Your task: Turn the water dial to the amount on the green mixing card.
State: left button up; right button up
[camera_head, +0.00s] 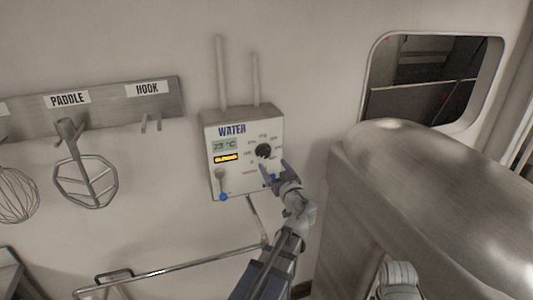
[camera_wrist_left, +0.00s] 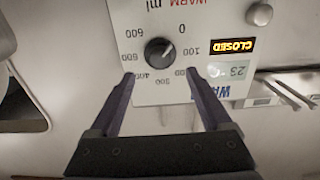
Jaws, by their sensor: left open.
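The white water box (camera_head: 241,182) is on the wall in the head view. Its black round dial (camera_head: 264,150) also shows in the left wrist view (camera_wrist_left: 158,52), where the panel appears upside down. Numbers ring the dial, with 0, 100, 500 and 600 readable; my fingers partly cover others. I cannot tell exactly which number the dial points to. My left gripper (camera_head: 273,171) is open just in front of the panel. In the left wrist view its fingertips (camera_wrist_left: 160,77) are spread on the dial's near side, apart from it. I see no green mixing card.
A rail (camera_head: 170,268) runs below. A large metal machine (camera_head: 440,170) stands close on the right. A whisk (camera_head: 17,193) and paddle (camera_head: 86,180) hang left.

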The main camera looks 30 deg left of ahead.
aim_at(266, 154)
pick_arm(q)
jog(key=x, duration=0.7)
jog(key=shift+w+a, duration=0.15)
grip_shut()
dwell(0.6)
